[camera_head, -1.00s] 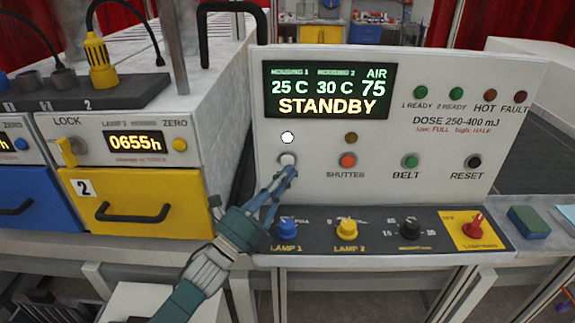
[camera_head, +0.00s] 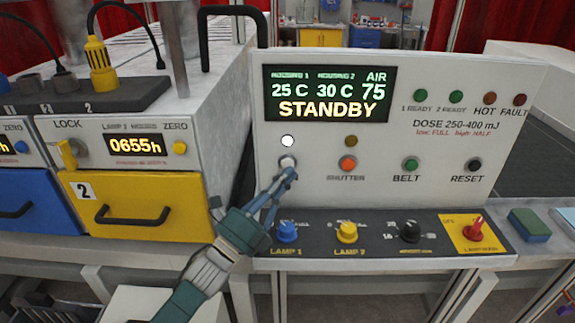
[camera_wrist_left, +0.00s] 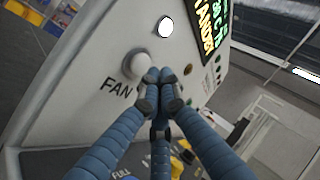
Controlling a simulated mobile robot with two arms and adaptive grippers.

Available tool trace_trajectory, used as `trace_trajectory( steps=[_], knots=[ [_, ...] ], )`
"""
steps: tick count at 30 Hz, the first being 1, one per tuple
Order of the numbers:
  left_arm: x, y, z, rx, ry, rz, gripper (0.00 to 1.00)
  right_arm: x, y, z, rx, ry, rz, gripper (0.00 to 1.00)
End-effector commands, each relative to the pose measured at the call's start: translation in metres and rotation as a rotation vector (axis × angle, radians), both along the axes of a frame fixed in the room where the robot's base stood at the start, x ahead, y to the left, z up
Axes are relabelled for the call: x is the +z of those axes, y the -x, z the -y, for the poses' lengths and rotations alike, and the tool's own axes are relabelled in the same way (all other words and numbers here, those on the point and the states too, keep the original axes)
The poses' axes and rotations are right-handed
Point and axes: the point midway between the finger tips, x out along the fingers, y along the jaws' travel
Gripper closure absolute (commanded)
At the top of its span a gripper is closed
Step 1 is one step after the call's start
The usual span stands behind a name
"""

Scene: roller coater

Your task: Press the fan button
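The white fan button (camera_head: 287,162) is on the left of the upright control panel (camera_head: 435,135). In the left wrist view the fan button (camera_wrist_left: 135,65) sits beside the printed word FAN. A white lamp (camera_head: 288,141) above the button is lit; it also shows in the left wrist view (camera_wrist_left: 166,27). My left gripper (camera_head: 289,173) has its fingertips together at the lower edge of the button. In the left wrist view the fingertips (camera_wrist_left: 163,78) are shut with nothing between them, right beside the button; whether they touch it I cannot tell. My right gripper is not in view.
The display (camera_head: 328,93) reads STANDBY. An orange shutter button (camera_head: 347,163), green belt button (camera_head: 410,164) and black reset button (camera_head: 474,164) lie to the right. Below are a blue knob (camera_head: 286,232) and yellow knob (camera_head: 346,232). A yellow drawer (camera_head: 140,195) is at left.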

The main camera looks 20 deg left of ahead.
Motion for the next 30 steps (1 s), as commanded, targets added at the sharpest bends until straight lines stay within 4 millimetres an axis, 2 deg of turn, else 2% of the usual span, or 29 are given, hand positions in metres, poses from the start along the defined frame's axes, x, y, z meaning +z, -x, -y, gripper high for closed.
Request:
trace_trajectory(
  steps=[30],
  knots=[
    [0.0002,-0.0081,-0.0023,0.000,0.000,0.000,1.00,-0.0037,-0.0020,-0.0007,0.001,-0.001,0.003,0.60]
  ],
)
